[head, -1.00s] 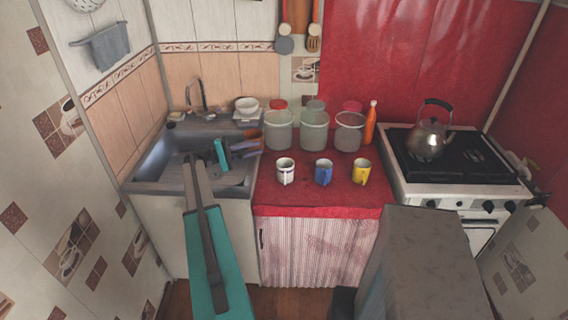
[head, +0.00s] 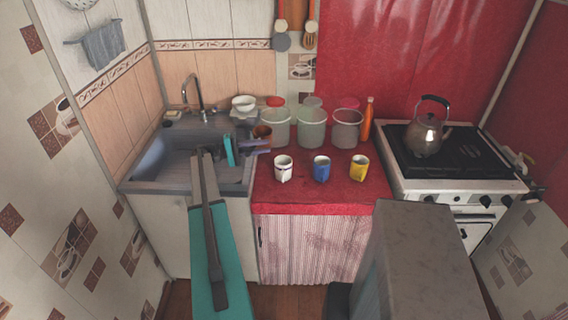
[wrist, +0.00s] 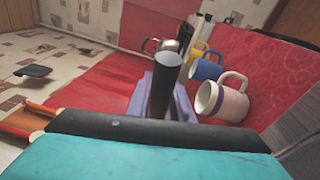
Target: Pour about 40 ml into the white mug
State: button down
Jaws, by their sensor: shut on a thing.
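The white mug (head: 283,168) with dark markings stands upright on the red counter, leftmost of three mugs. It also shows in the wrist view (wrist: 222,102), with its handle toward the right. My gripper (head: 262,147) is shut on a small brown vessel (head: 262,132), held in the air near the sink's right edge, behind and left of the white mug. In the wrist view a dark cylinder (wrist: 162,78) rises between the purple fingers and looks like part of the held vessel. The vessel's contents are hidden. The inside of the white mug cannot be made out clearly.
A blue mug (head: 321,169) and a yellow mug (head: 359,168) stand right of the white one. Several lidded jars and an orange bottle (head: 367,120) line the back. The sink (head: 175,165) is left; the stove with a kettle (head: 427,136) is right.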

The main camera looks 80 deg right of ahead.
jog(key=s+a+f+m+t+b, duration=0.3)
jog(key=s+f+m+t+b, duration=0.1)
jog(key=f+m+t, duration=0.3)
jog(key=shift+f+b, duration=0.65)
jog(key=shift+f, duration=0.05)
dwell(0.6)
jog(key=shift+w+d+f+m+t+h, duration=0.15)
jog(key=shift+f+m+t+h, duration=0.1)
jog(key=shift+m+t+h, duration=0.15)
jog(key=shift+w+d+f+m+t+h, duration=0.1)
jog(key=shift+f+m+t+h, duration=0.15)
jog(key=shift+t, duration=0.25)
dwell(1.4)
jog(key=shift+a+b, duration=0.1)
jog(key=shift+b, duration=0.3)
